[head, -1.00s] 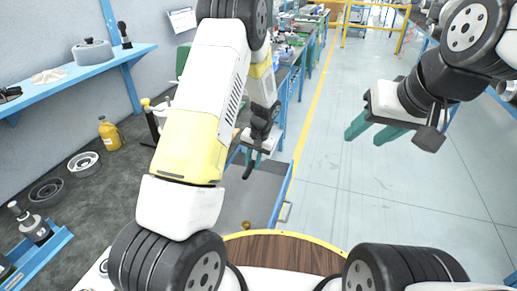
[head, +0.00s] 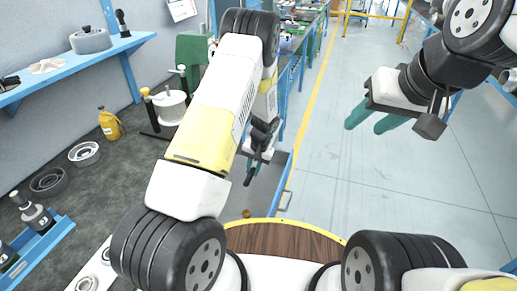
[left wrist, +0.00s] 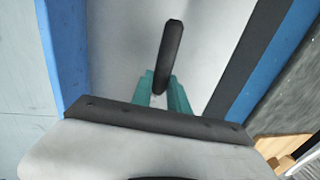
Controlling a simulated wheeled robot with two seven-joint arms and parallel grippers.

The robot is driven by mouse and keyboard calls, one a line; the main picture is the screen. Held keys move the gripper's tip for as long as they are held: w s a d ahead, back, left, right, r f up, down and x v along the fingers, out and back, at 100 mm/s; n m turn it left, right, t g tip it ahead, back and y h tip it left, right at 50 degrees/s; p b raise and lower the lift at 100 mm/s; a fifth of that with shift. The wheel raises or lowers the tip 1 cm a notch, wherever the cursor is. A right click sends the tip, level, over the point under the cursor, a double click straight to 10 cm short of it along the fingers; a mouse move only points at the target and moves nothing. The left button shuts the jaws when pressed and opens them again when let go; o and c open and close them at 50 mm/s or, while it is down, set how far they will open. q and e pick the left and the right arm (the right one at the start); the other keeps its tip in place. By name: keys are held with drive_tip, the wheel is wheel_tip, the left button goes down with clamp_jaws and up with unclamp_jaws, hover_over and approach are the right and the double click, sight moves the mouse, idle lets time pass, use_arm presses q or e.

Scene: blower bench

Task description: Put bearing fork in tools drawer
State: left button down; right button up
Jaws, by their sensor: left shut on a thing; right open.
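My left gripper (head: 255,163) is shut on a dark, elongated piece, taken as the bearing fork (head: 249,177). It points down over the open drawer (head: 288,172) at the bench's right side. In the left wrist view the green fingertips (left wrist: 160,88) pinch the dark fork (left wrist: 170,48), which sticks out beyond them. Pale drawer floor lies behind it, between blue drawer walls (left wrist: 63,50). I cannot tell how high the fork is above the floor. My right gripper (head: 368,117) is open and empty over the aisle.
The dark bench top (head: 110,190) at left holds a yellow bottle (head: 110,124), grey rings (head: 84,155) and a blue tray (head: 40,245). A blue shelf (head: 70,70) is on the wall. A small brown round thing (head: 246,213) shows near the drawer's near end. The aisle floor at right is clear.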

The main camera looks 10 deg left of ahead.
use_arm(q)
drive_tip(key=shift+f, duration=2.4)
drive_tip(key=c, duration=1.2)
unclamp_jaws()
drive_tip(key=shift+r, duration=0.1)
drive_tip(key=r, duration=0.2)
drive_tip(key=d+r, duration=0.1)
drive_tip(key=r, duration=0.4)
drive_tip(key=shift+s+d+r, duration=0.2)
drive_tip(key=shift+d+r, duration=0.05)
drive_tip(key=shift+r, duration=0.1)
